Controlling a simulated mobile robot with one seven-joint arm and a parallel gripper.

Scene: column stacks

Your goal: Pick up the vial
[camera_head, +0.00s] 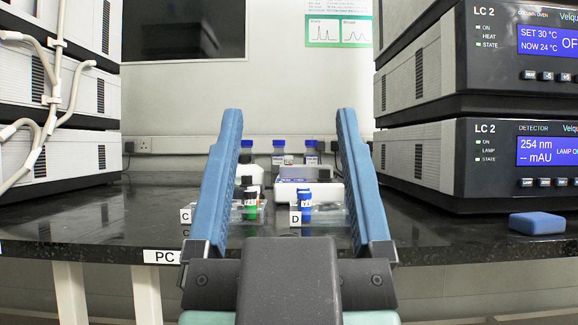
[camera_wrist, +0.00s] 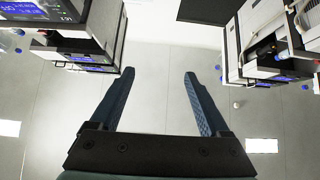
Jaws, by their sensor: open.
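My gripper (camera_head: 290,112) is open, its two blue fingers wide apart with nothing between them. It also shows open and empty in the wrist view (camera_wrist: 157,72). Beyond the fingers in the head view, a green vial (camera_head: 250,206) with a dark cap stands in a clear rack marked C (camera_head: 187,215). A blue vial (camera_head: 305,205) stands in a clear rack marked D (camera_head: 296,216). Both appear upright, between the fingers in the picture but farther away on the bench. The left finger partly hides rack C. I cannot identify either vial in the wrist view.
The dark bench (camera_head: 90,215) carries stacked instruments at left (camera_head: 60,160) and right (camera_head: 520,160). A white box (camera_head: 322,190) and several blue-capped bottles (camera_head: 279,150) stand behind the racks. A blue block (camera_head: 537,223) lies at the right front. Bench left of rack C is clear.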

